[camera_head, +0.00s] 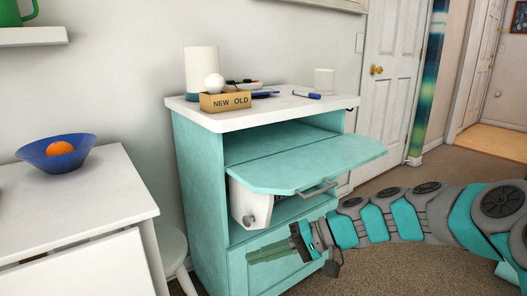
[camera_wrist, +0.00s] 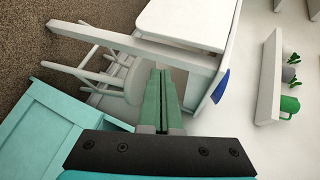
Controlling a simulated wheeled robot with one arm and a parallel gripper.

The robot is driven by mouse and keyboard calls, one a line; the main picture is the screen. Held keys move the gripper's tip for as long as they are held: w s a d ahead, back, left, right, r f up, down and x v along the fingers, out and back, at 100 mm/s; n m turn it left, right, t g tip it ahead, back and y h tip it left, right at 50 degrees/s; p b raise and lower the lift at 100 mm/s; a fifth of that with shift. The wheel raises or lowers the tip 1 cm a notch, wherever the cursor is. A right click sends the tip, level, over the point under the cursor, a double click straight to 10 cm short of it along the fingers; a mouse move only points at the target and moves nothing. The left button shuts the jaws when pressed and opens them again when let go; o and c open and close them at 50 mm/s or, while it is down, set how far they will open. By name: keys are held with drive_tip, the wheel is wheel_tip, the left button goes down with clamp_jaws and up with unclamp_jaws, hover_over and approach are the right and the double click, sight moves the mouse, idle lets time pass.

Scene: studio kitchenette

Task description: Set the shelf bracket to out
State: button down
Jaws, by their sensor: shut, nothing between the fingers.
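I cannot pick out a shelf bracket with certainty in either view. A white wall shelf (camera_head: 33,37) shows at the top left, with no bracket visible under it. A white table (camera_head: 90,200) has a panel (camera_head: 85,268) at its front; a long white bar (camera_wrist: 125,42) near a white panel (camera_wrist: 190,22) shows in the wrist view. My gripper (camera_head: 252,256) is in front of the teal cabinet's lower part, its green fingers pointing left. The fingers (camera_wrist: 163,75) are together and empty in the wrist view.
The teal cabinet (camera_head: 200,190) has its flap (camera_head: 300,165) open, jutting out above my gripper. A box marked NEW OLD (camera_head: 225,102) stands on top. A blue bowl (camera_head: 45,160) holds an orange. A white stool (camera_head: 172,245) stands between table and cabinet.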

drive_tip(key=s+a+f+n+g+h, duration=0.1)
drive_tip(key=s+g+h, duration=0.15)
drive_tip(key=s, duration=0.55)
drive_tip(key=s+d+f+h+p, duration=0.1)
drive_tip(key=s+d+f+h, duration=0.1)
drive_tip(key=s+d+h, duration=0.3)
drive_tip(key=s+d+f+m+h+p, duration=0.1)
drive_tip(key=s+d+f+h, duration=0.2)
drive_tip(key=s+d+h, duration=0.3)
drive_tip(key=s+d, duration=0.5)
drive_tip(key=s, duration=0.2)
drive_tip(key=shift+s+f+m+t, duration=0.25)
drive_tip(key=shift+f+m+t, duration=0.05)
drive_tip(key=shift+f+t, duration=0.05)
